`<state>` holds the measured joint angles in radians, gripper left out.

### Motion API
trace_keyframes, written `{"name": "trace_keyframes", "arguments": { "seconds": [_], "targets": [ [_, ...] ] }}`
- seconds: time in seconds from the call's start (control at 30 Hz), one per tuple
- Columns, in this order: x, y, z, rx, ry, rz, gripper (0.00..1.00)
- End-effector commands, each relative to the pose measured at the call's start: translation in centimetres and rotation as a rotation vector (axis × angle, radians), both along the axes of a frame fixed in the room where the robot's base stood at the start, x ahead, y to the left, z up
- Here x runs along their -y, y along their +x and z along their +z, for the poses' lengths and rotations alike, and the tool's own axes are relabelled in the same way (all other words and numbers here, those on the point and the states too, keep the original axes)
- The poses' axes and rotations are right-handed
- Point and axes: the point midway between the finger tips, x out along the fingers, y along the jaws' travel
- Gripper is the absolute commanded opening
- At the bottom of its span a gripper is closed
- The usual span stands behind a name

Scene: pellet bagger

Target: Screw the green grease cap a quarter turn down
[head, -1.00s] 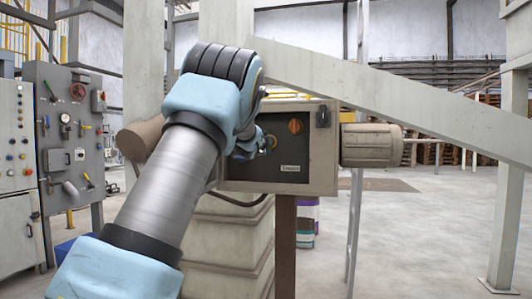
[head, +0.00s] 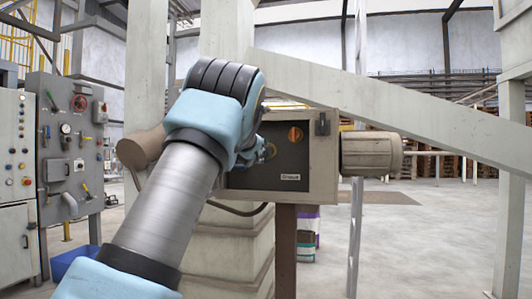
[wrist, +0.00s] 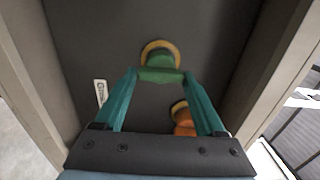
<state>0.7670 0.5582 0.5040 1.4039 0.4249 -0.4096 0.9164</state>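The green grease cap (wrist: 160,62) shows in the wrist view, with a yellow ring behind it on a dark panel. Its front bar lies across the space between the two teal fingers of my gripper (wrist: 161,75). The fingertips meet the two ends of the bar with no gap that I can see, so my gripper looks shut on the cap. In the head view my gripper (head: 262,151) is against the left part of the dark panel, and my wrist hides most of the cap.
An orange knob (wrist: 183,120) sits close beside the cap; the head view also shows it (head: 295,134). The panel box (head: 322,178) has raised side walls. A sloping beam (head: 385,97) passes above, and a motor-like cylinder (head: 370,153) sticks out at right.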

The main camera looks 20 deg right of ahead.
Motion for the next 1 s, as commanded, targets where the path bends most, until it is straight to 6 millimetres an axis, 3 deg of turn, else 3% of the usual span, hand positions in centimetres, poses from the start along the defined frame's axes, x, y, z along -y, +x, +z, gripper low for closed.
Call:
{"name": "trace_keyframes", "arguments": {
  "seconds": [0.03,0.23,0.57,1.0],
  "targets": [
    [0.0,0.0,-0.1,-0.001,0.000,0.000,0.79],
    [0.0,0.0,0.0,0.000,-0.001,0.000,1.00],
    [-0.3,-0.6,0.1,0.001,-0.003,-0.001,1.00],
    [-3.9,-7.4,-0.1,-0.001,-0.004,-0.002,1.00]
  ]
}}
